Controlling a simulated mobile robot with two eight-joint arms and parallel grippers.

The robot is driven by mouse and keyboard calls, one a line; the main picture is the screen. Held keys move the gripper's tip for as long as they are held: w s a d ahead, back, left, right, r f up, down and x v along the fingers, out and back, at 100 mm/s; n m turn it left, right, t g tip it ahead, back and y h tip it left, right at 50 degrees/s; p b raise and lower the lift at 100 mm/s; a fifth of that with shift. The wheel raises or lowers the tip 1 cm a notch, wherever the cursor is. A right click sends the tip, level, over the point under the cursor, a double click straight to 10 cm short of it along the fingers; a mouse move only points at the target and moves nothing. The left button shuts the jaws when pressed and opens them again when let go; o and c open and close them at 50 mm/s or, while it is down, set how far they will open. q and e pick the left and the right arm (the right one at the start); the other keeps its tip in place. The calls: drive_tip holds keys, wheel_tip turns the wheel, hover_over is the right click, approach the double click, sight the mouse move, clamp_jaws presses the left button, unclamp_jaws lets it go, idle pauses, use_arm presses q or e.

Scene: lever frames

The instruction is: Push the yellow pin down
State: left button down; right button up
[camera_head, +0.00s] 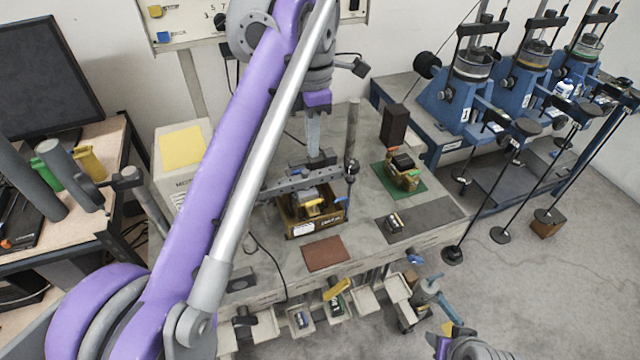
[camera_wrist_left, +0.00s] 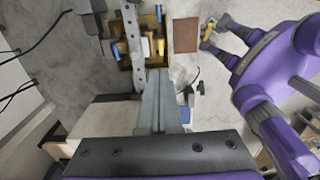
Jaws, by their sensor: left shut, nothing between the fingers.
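A brass-coloured box (camera_head: 290,224) stands on the bench under a grey perforated beam (camera_head: 285,186). A small yellow part, which looks like the yellow pin (camera_head: 312,204), shows in the box.
A brown mat (camera_head: 323,254) lies in front of the box. A vertical post (camera_head: 352,140) stands right of the beam. A green mat (camera_head: 412,190) with a small device and a dark grey mat (camera_head: 430,222) lie further right. Several small trays hang along the front edge.

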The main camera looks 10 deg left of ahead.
sight(313, 201)
use_arm(q)
wheel_tip(313, 201, down, 13)
drive_tip(key=shift+s+a+f+b, duration=0.1)
drive_tip(key=shift+f+b, duration=0.1)
drive_tip(key=shift+b, duration=0.55)
use_arm(e)
drive_tip(key=shift+s+f, duration=0.25)
drive_tip(key=shift+f, duration=0.35)
drive_tip(key=shift+s+f, duration=0.25)
drive_tip(key=shift+f, duration=0.3)
